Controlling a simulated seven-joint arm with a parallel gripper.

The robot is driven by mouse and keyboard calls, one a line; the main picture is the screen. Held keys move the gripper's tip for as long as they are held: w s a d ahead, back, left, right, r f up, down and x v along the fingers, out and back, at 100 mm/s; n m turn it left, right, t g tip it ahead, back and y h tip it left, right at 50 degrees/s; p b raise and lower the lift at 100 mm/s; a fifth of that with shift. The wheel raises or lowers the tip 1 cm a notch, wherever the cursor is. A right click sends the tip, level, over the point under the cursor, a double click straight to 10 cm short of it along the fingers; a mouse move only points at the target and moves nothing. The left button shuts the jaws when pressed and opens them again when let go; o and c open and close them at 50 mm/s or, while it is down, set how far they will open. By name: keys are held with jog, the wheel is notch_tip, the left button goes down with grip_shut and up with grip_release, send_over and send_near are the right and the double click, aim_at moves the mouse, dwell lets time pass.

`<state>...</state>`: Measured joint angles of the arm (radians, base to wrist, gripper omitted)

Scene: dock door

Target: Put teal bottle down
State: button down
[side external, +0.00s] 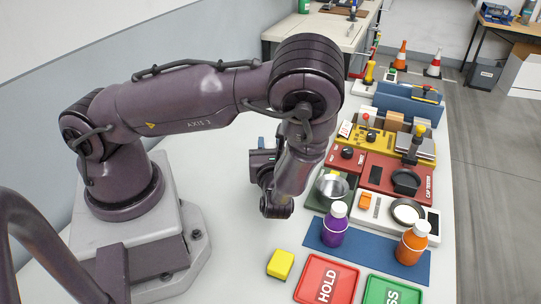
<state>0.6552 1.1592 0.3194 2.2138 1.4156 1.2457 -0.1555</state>
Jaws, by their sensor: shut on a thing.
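My gripper (263,162) is at the end of the bent-down arm, above the pale bench and left of the devices. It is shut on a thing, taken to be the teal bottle. The fingers and the held thing are mostly hidden behind the hand and wrist. I cannot make out a teal bottle anywhere in view. A purple bottle (334,226) and an orange bottle (412,243), both with white caps, stand upright on a blue mat (370,257) to the right of the wrist.
A yellow block (281,264), a red HOLD tray (326,281) and a green tray (391,291) are at the front. A metal bowl (332,186), a red cap tester (396,182) and a yellow device (376,142) crowd the right side. Bare bench (225,190) lies left of the wrist.

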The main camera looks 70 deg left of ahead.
notch_tip(320, 180, up, 6)
jog(key=shift+r, duration=0.45)
jog(key=shift+s+a+r+g, duration=0.1)
jog(key=shift+s+a+g, duration=0.1)
jog(key=shift+g, duration=0.1)
jog(key=s+a+n+g+h, duration=0.1)
jog(key=s+n+g, duration=0.8)
jog(key=s+g, duration=0.3)
jog(key=s+d+f+n+g+h, duration=0.2)
jog(key=s+d+n+g+h, duration=0.4)
jog(key=d+n+g+h, duration=0.7)
jog(key=w+d+r+n+t+h, duration=0.1)
jog(key=w+d+n+t+h, duration=0.4)
jog(key=d+n+t+h, duration=0.6)
jog(key=w+d+n+t+h, duration=0.6)
jog(key=d+n+t+h, duration=0.3)
jog(key=t, duration=0.3)
jog(key=w+a+n+t+y, duration=0.3)
jog(key=w+n+t+y, duration=0.2)
jog(key=w+n+t, duration=0.4)
notch_tip(320, 180, down, 8)
jog(key=s+m+t, duration=0.1)
jog(key=shift+s+m+t, duration=0.15)
jog(key=shift+m+t, duration=0.15)
jog(key=shift+t, duration=0.1)
